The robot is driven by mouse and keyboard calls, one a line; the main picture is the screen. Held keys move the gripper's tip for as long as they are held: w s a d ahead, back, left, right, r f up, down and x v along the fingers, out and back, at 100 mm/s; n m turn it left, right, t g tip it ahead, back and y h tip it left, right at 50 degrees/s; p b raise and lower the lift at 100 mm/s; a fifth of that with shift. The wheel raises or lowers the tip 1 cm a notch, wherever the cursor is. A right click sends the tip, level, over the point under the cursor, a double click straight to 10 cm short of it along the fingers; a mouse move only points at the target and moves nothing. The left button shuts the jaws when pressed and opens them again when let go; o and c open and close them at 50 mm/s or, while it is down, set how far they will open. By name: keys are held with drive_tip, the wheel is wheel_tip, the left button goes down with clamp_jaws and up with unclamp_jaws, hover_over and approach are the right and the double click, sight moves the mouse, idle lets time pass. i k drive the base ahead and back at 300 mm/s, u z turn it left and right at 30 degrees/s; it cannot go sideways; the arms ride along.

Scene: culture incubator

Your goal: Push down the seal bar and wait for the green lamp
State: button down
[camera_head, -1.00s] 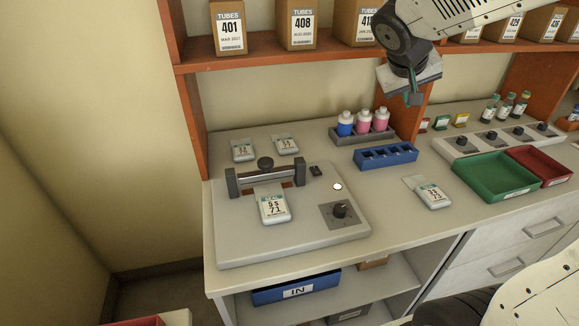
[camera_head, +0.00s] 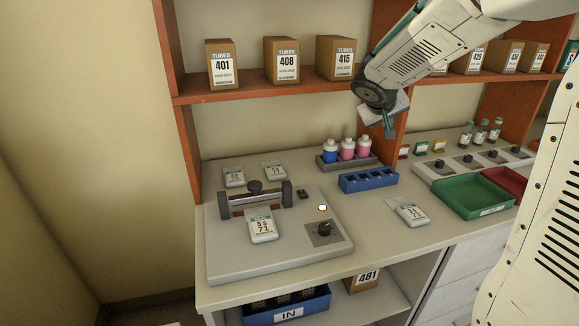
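The sealer (camera_head: 230,262) is a pale grey flat unit on the left end of the counter. Its seal bar (camera_head: 257,200) spans two dark posts and has a round black knob (camera_head: 255,187) on top. A white labelled pouch (camera_head: 263,227) lies on the sealer with its upper end at the bar. A small round lamp (camera_head: 322,208) on the right of the sealer looks whitish with an orange rim, not green. A black dial (camera_head: 324,229) sits below it. My gripper (camera_head: 389,128) hangs above the counter, right of and well away from the bar; its fingers are too small to read.
Two pouches (camera_head: 234,177) lie behind the sealer and another pouch (camera_head: 411,214) lies to its right. A bottle rack (camera_head: 372,160), a blue rack (camera_head: 368,180) and a green tray (camera_head: 470,194) stand to the right. An orange shelf (camera_head: 270,87) with boxes is above.

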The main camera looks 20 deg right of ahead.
sight(255, 186)
drive_tip(key=k, duration=1.6)
drive_tip(key=z, duration=0.4)
drive_tip(key=i, duration=1.65)
drive_tip(key=u, duration=1.55)
